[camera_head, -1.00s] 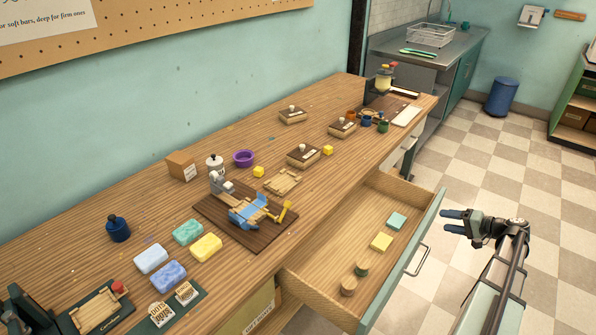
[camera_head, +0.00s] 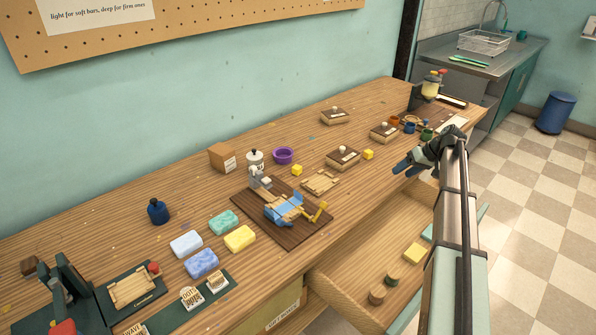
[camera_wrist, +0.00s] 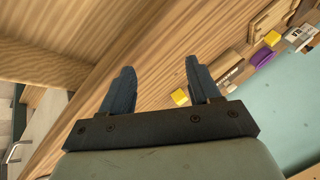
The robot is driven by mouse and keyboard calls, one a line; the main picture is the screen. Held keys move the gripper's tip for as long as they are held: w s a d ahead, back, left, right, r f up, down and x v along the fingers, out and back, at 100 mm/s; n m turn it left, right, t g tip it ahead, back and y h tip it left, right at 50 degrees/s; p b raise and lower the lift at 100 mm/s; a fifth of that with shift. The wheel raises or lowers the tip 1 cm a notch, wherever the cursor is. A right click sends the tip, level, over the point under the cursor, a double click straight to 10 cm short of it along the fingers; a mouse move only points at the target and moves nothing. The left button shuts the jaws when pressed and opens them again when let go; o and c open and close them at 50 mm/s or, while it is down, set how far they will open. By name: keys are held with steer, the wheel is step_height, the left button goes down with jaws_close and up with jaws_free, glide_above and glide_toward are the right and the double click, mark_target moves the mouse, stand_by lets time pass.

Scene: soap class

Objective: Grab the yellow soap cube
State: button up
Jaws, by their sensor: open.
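The other cube (camera_head: 297,170) is farther left, near the purple bowl, and shows in the wrist view (camera_wrist: 272,38) at upper right. My gripper (camera_head: 408,167) is open and empty near the bench's front edge, right of the nearer cube and apart from it. Its two blue fingers are spread in the wrist view (camera_wrist: 160,68).
Dark-topped boxes (camera_head: 343,157) stand along the bench, with small coloured pots (camera_head: 410,127) to the right. A purple bowl (camera_head: 283,155) is at the back. The open drawer (camera_head: 345,283) is below my arm. A yellow sponge-like bar (camera_head: 240,238) lies farther left.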

steer(key=w+a+r+n+g+h, duration=0.1)
steer(key=w+a+r+n, duration=0.15)
steer(key=a, duration=0.75)
steer(key=w+a+r+n+g+h, duration=0.1)
steer(key=w+a+r+n+h, duration=0.15)
steer(key=a, duration=0.75)
step_height(320, 180, up, 5)
steer(key=n+g+h, duration=0.1)
steer(key=n+h, duration=0.2)
steer(key=n, duration=0.1)
glide_above(296, 166)
steer(key=shift+y, duration=0.25)
steer(key=f, duration=0.7)
steer(key=shift+s+a, duration=0.2)
steer(key=shift+s, duration=0.15)
steer(key=shift+w+d+f, duration=0.1)
steer(key=shift+w+f, duration=0.05)
steer(key=shift+f, duration=1.25)
steer(key=shift+w+d+f, duration=0.1)
steer(key=shift+f, duration=1.3)
steer(key=shift+c, duration=0.3)
steer(key=c, duration=1.1)
